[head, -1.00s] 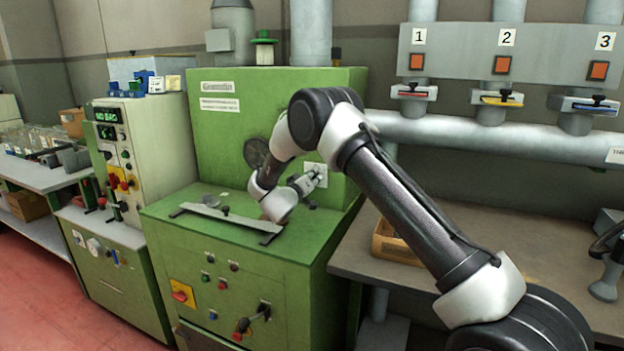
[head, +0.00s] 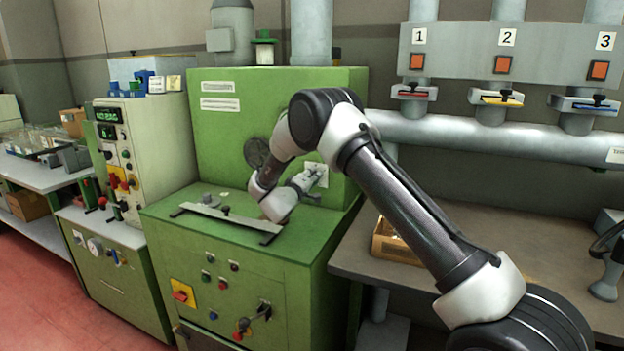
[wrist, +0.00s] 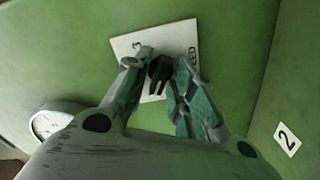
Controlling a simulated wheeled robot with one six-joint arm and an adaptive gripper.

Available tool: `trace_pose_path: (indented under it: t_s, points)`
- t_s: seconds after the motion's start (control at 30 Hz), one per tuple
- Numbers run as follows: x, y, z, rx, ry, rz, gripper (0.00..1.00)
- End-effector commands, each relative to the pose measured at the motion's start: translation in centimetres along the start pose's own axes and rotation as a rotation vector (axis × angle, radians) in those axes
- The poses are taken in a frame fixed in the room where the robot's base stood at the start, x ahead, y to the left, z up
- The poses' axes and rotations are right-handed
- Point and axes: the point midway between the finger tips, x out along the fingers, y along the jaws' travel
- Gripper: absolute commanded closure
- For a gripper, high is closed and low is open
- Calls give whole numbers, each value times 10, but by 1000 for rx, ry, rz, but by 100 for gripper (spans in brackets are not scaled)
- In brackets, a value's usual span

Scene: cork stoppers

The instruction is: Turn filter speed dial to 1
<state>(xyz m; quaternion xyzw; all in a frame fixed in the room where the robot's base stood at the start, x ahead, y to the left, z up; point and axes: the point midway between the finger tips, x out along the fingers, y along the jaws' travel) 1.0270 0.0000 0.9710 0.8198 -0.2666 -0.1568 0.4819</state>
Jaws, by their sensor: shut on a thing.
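The filter speed dial is a small black knob (wrist: 158,74) on a white plate (wrist: 122,45) fixed to a green machine panel. The plate carries a "3" and part of a word ending in "ED"; my fingers cover much of the rest. My gripper (wrist: 164,68) is shut on the knob, one finger on each side. I cannot tell which number the knob points to. In the head view the plate (head: 321,167) shows at the right of the green machine's upright front, with my gripper (head: 313,178) against it. The knob is hidden there.
A round gauge (wrist: 48,122) and a "2" label (wrist: 287,139) show in the wrist view. The green machine's top (head: 165,222) bears a metal bar (head: 225,215) below my wrist. A workbench (head: 480,260) with a wooden box (head: 395,243) stands to the right.

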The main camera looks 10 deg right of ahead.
Motion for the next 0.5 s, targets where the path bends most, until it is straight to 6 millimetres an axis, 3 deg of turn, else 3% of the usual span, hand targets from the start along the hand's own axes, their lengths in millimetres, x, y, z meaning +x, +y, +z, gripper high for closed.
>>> trace_pose_path:
  t_s: [0.27,0.3,0.5]
  points:
    - [-1,-2,0,-2,0,-4,99]
    - [-1,-2,0,-1,0,-4,70]
    - [-1,-1,0,0,0,-2,66]
